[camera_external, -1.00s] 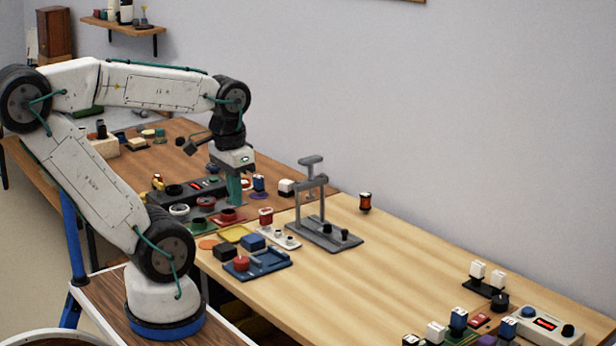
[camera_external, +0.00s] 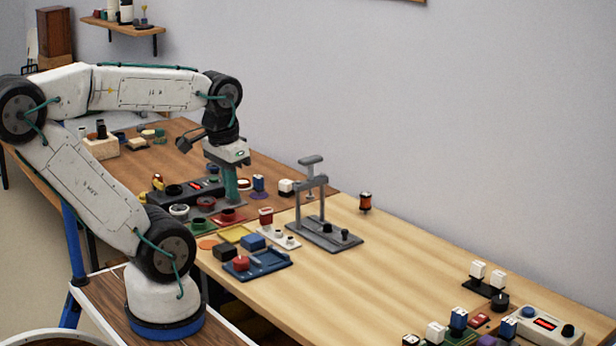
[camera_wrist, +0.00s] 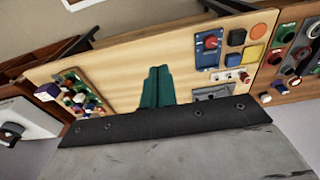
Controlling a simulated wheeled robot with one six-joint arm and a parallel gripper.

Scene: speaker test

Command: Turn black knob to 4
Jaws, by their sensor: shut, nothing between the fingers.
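Black knobs show in several places, and I cannot tell which one the task means. One black knob (camera_external: 568,330) is on the pale control box (camera_external: 537,326) with a red display at the far right; its dial marks are too small to read. Another black knob (camera_external: 173,190) is on the dark box (camera_external: 190,192) with a red display on the brown table. My gripper (camera_external: 230,202) points down above the brown table, just right of that dark box. Its green fingers are together and empty; they also show in the wrist view (camera_wrist: 157,72).
A grey press-like stand (camera_external: 322,233) rises right of my gripper. A blue tray (camera_external: 258,265) with a red knob lies in front of it. Several small blocks crowd the right end (camera_external: 458,320). The middle of the light wooden table (camera_external: 400,255) is clear.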

